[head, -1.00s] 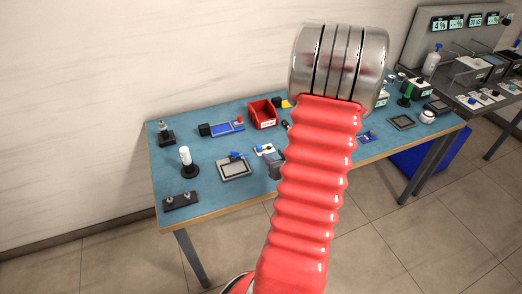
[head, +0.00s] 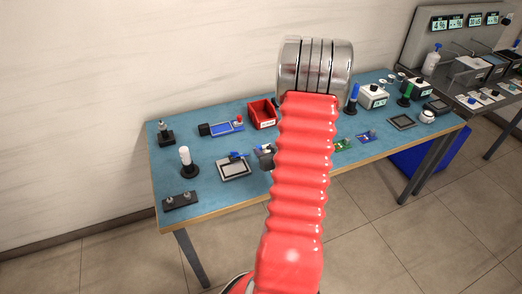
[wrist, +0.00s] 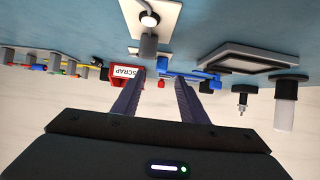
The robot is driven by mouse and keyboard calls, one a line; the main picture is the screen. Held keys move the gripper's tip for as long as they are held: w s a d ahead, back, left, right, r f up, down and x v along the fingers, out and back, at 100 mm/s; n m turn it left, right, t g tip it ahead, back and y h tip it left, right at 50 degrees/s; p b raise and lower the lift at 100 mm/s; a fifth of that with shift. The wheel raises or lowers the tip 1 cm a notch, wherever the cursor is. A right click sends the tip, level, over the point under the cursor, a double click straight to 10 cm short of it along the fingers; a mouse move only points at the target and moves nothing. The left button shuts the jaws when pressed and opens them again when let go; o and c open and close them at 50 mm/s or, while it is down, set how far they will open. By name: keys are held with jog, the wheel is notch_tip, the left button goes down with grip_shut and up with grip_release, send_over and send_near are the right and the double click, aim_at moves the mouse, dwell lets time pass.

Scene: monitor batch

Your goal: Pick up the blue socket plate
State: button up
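In the head view, a small pale plate with a blue part (head: 264,148) lies on the bench just left of my arm, partly hidden by it. It may be the blue socket plate, but it is too small to be sure. My gripper is hidden behind my arm there. In the wrist view, which looks upside down, my gripper (wrist: 156,82) has its two dark fingers apart with nothing held between them. A white plate with a round dark knob (wrist: 149,18) and a grey cylinder (wrist: 148,46) show beyond the fingertips.
The blue-topped bench (head: 215,199) also holds a red scrap bin (head: 262,113), a blue fixture (head: 223,129), a grey-framed pad (head: 234,170), a white cylinder (head: 185,157), a green board (head: 343,144) and a blue board (head: 367,136).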

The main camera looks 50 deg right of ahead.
aim_at(259, 146)
jog(key=shift+w, duration=0.1)
jog(key=shift+x, duration=2.6)
jog(key=shift+a, duration=0.1)
jog(key=shift+c, duration=0.4)
grip_shut()
